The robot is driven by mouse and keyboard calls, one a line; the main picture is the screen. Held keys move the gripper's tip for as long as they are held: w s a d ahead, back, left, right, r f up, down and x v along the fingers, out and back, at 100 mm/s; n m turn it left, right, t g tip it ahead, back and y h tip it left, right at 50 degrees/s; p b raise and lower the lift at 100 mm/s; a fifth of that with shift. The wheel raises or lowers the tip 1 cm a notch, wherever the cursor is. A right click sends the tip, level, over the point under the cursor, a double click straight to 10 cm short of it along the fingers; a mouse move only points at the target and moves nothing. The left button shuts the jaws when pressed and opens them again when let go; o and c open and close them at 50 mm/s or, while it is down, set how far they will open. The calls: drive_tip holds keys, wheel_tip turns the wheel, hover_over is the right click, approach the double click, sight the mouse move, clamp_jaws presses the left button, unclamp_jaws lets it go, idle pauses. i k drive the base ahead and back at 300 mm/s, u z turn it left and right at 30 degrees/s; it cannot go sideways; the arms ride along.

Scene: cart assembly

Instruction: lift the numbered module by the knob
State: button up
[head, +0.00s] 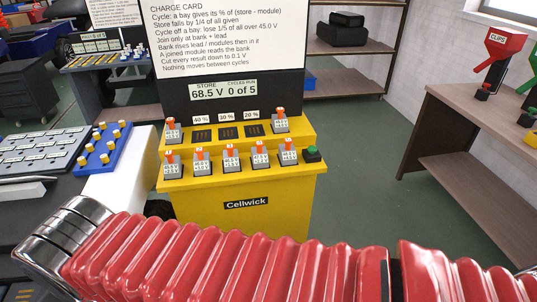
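Several grey modules with orange knobs stand upright on the yellow Cellwick cart (245,190) in the head view. A front row runs from a left module (172,168) to a right module (289,157), with others such as the middle module (231,163) between. On the upper step, one module (173,135) stands at the left end and another (281,126) at the right end. Their labels are too small to read surely. Three dark slots, such as the middle one (228,132), lie empty between these two. My red-sleeved arm crosses the bottom; my gripper is not in view.
A charge card and a display (222,91) reading 68.5 V stand behind the modules. A green button (312,154) is at the cart's right end. A blue tray (102,146) with yellow pegs stands left. A wooden bench (460,110) stands right, with clear floor between.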

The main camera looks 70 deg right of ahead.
sight(288, 156)
drive_tip(key=u, duration=1.15)
drive_tip(key=k, duration=1.4)
drive_tip(key=z, duration=2.05)
